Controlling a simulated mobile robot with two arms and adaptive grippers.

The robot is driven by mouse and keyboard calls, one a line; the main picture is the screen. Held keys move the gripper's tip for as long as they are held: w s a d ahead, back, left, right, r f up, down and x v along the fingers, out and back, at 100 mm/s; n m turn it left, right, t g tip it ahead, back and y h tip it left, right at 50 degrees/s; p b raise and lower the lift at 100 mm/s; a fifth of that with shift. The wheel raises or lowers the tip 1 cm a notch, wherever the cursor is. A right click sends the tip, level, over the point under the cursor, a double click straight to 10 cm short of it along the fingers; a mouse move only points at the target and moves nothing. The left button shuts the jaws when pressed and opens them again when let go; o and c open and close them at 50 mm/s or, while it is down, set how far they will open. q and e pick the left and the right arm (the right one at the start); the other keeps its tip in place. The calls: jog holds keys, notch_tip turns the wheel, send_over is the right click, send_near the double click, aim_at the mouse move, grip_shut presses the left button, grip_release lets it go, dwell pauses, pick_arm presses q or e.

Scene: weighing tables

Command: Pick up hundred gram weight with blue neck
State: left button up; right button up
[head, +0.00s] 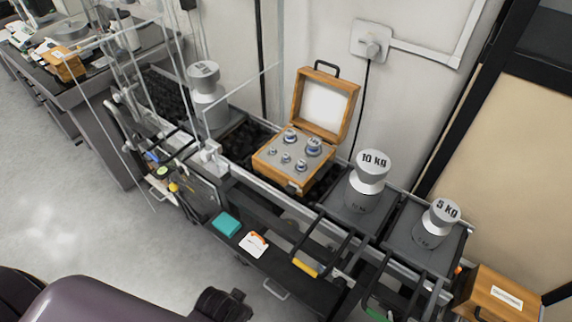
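An open wooden case (297,186) stands on the weighing bench with its lid raised at the back. Several small metal weights sit in its grey insert. The largest weight (313,147) shows blue at the right, and another weight (291,136) with blue stands at the back left. Smaller weights sit in front, including a front right one (301,165). Their markings are too small to read, so I cannot tell which is the hundred gram one. A dark part (222,305) at the bottom edge may be my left gripper, well apart from the case; its fingers are not clear. My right gripper is not in view.
A 10 kg weight (369,172) and a 5 kg weight (439,222) stand right of the case. Another large weight (206,92) stands left, near clear panels. Black rails (335,243) run along the bench front. A closed wooden box (495,293) is at lower right.

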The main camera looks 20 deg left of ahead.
aim_at(286, 158)
pick_arm(q)
jog(key=w+a+r+m+t+y+b, duration=0.2)
jog(key=w+a+r+m+t+y, duration=0.1)
jog(key=w+r+m, duration=0.45)
jog(key=w+a+r+m+t+y+b, duration=0.1)
jog(key=w+a+r+m+t+y, duration=0.2)
jog(key=w+r, duration=0.6)
jog(key=w+d+r+m+t, duration=0.2)
jog(key=w+d+m, duration=0.1)
jog(key=w+m, duration=0.2)
jog(key=w+d+r+m+t+h, duration=0.1)
jog(key=w+d+r+m+t, duration=0.1)
jog(key=w+m, duration=0.3)
jog(key=w+d+r+m+t, duration=0.2)
jog(key=w+m, duration=0.4)
jog(key=m, duration=0.4)
jog(key=shift+w+d+r+t+h, duration=0.1)
jog(key=shift+d+r+t+h, duration=0.1)
jog(key=shift+d+t+h, duration=0.4)
jog(key=x, duration=0.7)
jog(key=shift+w+d+r, duration=0.15)
jog(key=shift+w+r, duration=0.05)
jog(key=shift+w, duration=0.25)
jog(key=shift+s, duration=0.1)
jog(key=shift+c, duration=0.2)
grip_shut()
